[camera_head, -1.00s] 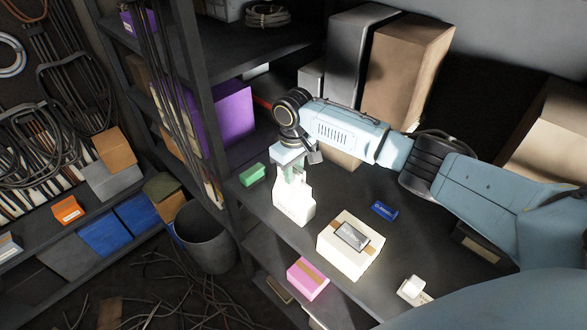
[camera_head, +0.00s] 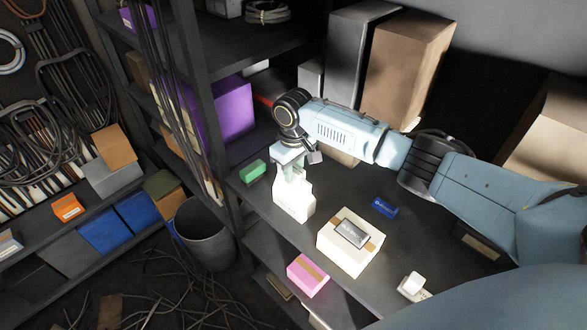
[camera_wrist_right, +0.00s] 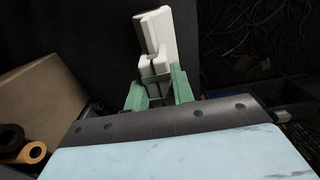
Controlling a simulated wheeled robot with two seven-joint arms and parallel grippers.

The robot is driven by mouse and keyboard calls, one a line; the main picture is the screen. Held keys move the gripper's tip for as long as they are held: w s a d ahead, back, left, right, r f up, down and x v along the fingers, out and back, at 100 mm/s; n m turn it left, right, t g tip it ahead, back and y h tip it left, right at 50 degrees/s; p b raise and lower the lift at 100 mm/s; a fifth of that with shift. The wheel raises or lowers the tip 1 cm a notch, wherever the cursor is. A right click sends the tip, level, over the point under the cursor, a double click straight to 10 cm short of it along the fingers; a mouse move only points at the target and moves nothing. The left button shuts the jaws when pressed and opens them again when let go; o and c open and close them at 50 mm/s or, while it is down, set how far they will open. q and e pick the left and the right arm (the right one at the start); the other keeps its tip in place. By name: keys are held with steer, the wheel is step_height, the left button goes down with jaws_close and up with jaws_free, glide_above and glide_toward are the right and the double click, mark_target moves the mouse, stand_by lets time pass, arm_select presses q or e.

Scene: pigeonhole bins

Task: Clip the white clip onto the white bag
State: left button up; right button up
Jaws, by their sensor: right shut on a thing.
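The white bag (camera_head: 294,204) stands upright on the dark shelf, below my right gripper (camera_head: 294,172). The right gripper's green fingers are shut on a small pale piece, which looks like the white clip (camera_wrist_right: 155,66), in the right wrist view. The bag also shows there as a tall white shape (camera_wrist_right: 158,30) just beyond the clip. The clip is at the bag's top edge; whether its jaws are around the edge or only against it I cannot tell. In the head view the fingers hide the clip. My left gripper is not in view.
A green box (camera_head: 252,171) stands left of the bag. A cream box (camera_head: 335,253) with a grey packet on top, a blue box (camera_head: 384,207) and a white block (camera_head: 413,283) lie to the right. A pink box (camera_head: 307,275) is near the front edge.

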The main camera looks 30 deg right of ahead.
steer(key=shift+f, duration=0.1)
steer(key=o, duration=1)
step_height(320, 180, up, 13)
steer(key=shift+r+b, duration=0.2)
steer(key=shift+b, duration=0.4)
